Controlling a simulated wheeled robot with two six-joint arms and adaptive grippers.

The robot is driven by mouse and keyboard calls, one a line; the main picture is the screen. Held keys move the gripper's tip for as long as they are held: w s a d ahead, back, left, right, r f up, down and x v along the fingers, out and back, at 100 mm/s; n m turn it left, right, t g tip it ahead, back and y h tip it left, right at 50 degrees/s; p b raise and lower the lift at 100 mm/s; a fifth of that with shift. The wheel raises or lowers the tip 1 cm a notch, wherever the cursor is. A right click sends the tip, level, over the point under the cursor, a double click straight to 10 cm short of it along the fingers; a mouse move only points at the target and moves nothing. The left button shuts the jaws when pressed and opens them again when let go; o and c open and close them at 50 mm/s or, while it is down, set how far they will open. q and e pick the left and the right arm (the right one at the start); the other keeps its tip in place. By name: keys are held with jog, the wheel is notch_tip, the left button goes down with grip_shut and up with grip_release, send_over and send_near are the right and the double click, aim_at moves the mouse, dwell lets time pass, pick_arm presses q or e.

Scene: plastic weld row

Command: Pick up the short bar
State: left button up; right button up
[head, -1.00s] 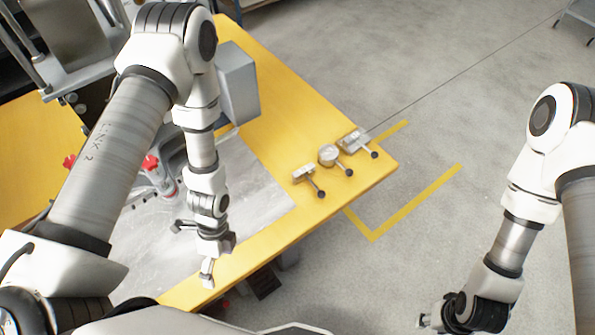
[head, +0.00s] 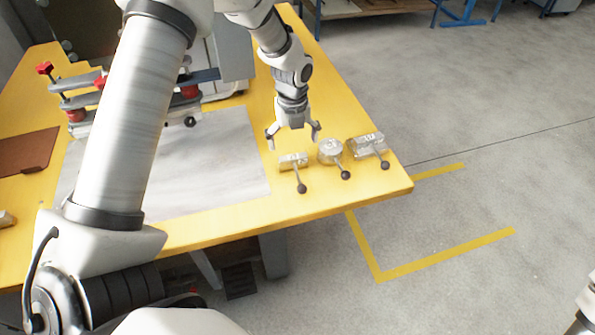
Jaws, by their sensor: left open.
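Three small metal pieces, each with a thin handle ending in a black ball, stand in a row near the right end of the yellow table. The short bar (head: 293,161) is the left one, a small silver block. A round piece (head: 331,151) is in the middle, and a longer bar (head: 368,146) is on the right. My left gripper (head: 293,136) points down with its fingers spread, empty, just behind and above the short bar. It appears apart from the bar. Only a bit of my right arm shows at the lower right corner; its gripper is out of view.
The yellow table (head: 240,226) has a grey metal plate (head: 215,165) on its top. A clamp fixture with red knobs (head: 76,115) stands at the back left. A brown sheet (head: 28,152) lies at far left. The table's right corner is close to the pieces.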

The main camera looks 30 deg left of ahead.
aim_at(294, 158)
pick_arm(q)
jog(key=f, duration=0.3)
jog(key=f+p, duration=0.1)
jog(key=f, duration=0.3)
jog(key=shift+s+d, duration=0.1)
jog(key=shift+s, duration=0.1)
jog(key=shift+d, duration=0.1)
jog(key=c, duration=1.2)
